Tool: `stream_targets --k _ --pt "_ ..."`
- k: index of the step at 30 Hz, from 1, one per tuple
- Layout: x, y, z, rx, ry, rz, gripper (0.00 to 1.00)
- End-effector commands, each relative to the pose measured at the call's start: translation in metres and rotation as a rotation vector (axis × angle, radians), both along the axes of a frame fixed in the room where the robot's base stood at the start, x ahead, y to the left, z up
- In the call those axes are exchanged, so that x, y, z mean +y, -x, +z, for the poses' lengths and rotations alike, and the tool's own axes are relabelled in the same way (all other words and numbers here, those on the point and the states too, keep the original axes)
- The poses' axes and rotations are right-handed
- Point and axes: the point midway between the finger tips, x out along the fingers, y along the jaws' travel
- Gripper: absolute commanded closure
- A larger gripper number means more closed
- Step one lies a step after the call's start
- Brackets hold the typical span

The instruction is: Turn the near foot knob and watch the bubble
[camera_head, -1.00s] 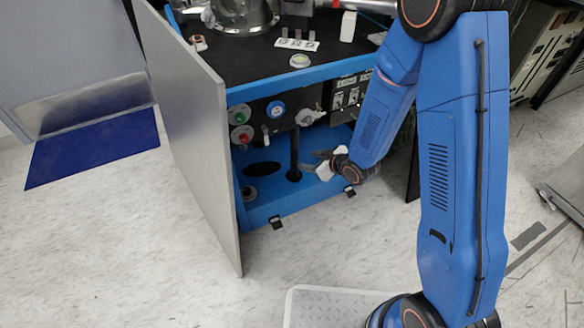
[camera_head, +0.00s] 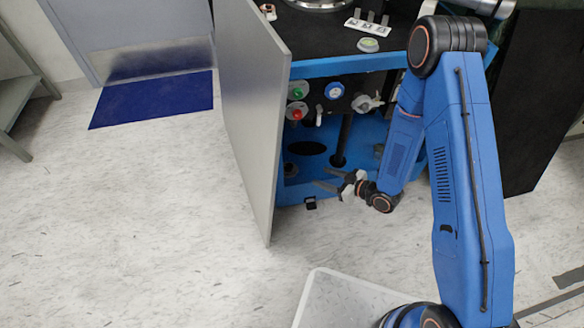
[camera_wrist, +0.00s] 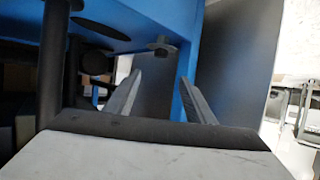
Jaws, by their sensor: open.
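The blue-framed cart (camera_head: 350,65) has a round bubble level (camera_head: 368,45) with a pale green face on its black top; the bubble is too small to make out. My gripper (camera_head: 323,178) is open and empty at the base's front edge, right of the knob. It also shows in the wrist view (camera_wrist: 160,77).
A grey panel door (camera_head: 252,120) stands open left of the gripper. Behind the gripper are a black post (camera_head: 343,138) and a valve panel with red (camera_head: 297,114) and green knobs. A black latch (camera_head: 311,203) sits on the front edge. The floor in front is clear.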

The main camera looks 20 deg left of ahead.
Motion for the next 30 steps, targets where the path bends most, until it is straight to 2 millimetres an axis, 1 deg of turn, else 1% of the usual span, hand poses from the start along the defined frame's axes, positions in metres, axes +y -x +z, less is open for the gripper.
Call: stream_targets --k 5,8,24,30 --pt "0.011 -0.001 -0.005 0.0 -0.003 0.006 0.51" --pt "0.023 -0.006 -0.01 -0.001 -0.003 0.005 0.51" --pt "0.107 -0.032 -0.047 -0.001 -0.003 0.005 0.51" --pt "0.134 -0.041 -0.059 0.0 -0.002 0.004 0.51"
